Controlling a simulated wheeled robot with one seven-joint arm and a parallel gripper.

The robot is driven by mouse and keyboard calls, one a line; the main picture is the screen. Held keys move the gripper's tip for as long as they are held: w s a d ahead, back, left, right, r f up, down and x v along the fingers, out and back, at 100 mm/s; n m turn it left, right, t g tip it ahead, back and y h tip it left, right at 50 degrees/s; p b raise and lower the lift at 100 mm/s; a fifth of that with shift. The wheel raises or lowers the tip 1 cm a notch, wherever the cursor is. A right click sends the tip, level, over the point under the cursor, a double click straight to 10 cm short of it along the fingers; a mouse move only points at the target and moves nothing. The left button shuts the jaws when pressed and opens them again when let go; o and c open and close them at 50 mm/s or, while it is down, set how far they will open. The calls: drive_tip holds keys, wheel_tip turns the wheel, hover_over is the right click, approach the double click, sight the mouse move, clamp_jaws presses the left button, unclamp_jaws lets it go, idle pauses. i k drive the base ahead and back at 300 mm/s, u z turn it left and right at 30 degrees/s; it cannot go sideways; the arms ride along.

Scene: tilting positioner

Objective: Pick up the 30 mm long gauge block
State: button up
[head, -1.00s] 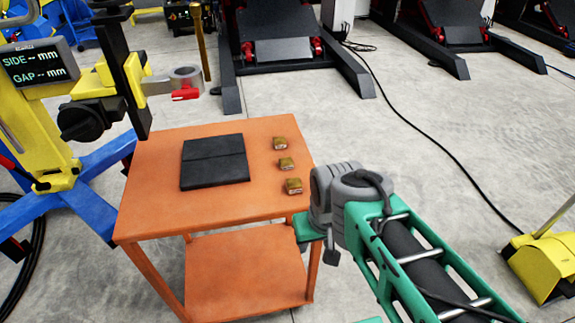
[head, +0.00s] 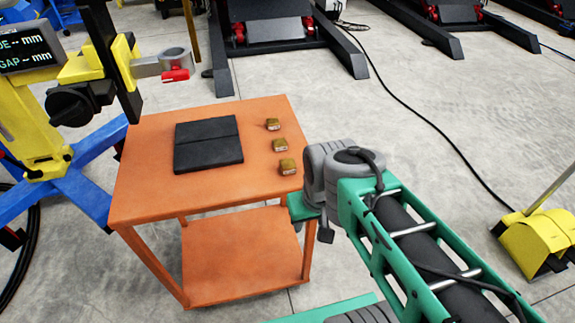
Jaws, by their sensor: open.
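Three small brass-coloured gauge blocks stand in a row along the right side of the orange cart top: a far block (head: 273,125), a middle block (head: 280,145) and a near block (head: 287,167). They look alike in size, and any length markings are too small to read, so I cannot tell which is the 30 mm one. My arm's grey joint and green link are to the right of the cart, close to the near block in the picture.
A black two-part pad (head: 208,157) lies on the orange cart (head: 150,190), left of the blocks. A yellow and blue positioner (head: 45,125) with a display and a grey ring clamp (head: 174,62) stands at the left. A yellow dustpan (head: 540,240) is at the right. A black cable crosses the floor.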

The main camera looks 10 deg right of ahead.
sight(288, 167)
drive_tip(key=z, duration=0.05)
drive_tip(key=k, duration=0.5)
drive_tip(key=u, duration=2.2)
drive_tip(key=i, duration=1.35)
drive_tip(key=z, duration=2.2)
